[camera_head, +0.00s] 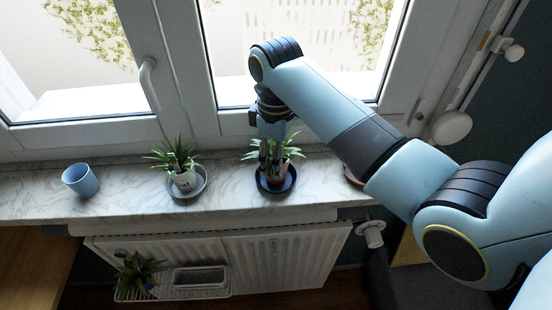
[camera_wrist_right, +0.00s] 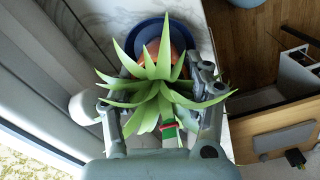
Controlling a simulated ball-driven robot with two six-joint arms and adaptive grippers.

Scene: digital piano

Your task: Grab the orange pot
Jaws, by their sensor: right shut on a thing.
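The orange pot (camera_head: 277,183) holds a green spiky plant and stands on a dark blue saucer (camera_head: 263,188) on the windowsill. In the right wrist view, its orange side (camera_wrist_right: 178,38) shows behind the leaves, with the blue saucer (camera_wrist_right: 148,27) beyond it. My right gripper (camera_head: 271,165) reaches down from above, with its fingers on either side of the pot. It is shut on the pot; the leaves hide part of the contact. My left gripper is not in view.
On the marble sill (camera_head: 120,207) stand a blue cup (camera_head: 80,180) and a white pot (camera_head: 185,181) with a plant on a grey saucer. The window (camera_head: 190,110) rises close behind. A radiator (camera_head: 275,255) and another plant (camera_head: 136,275) are below the sill.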

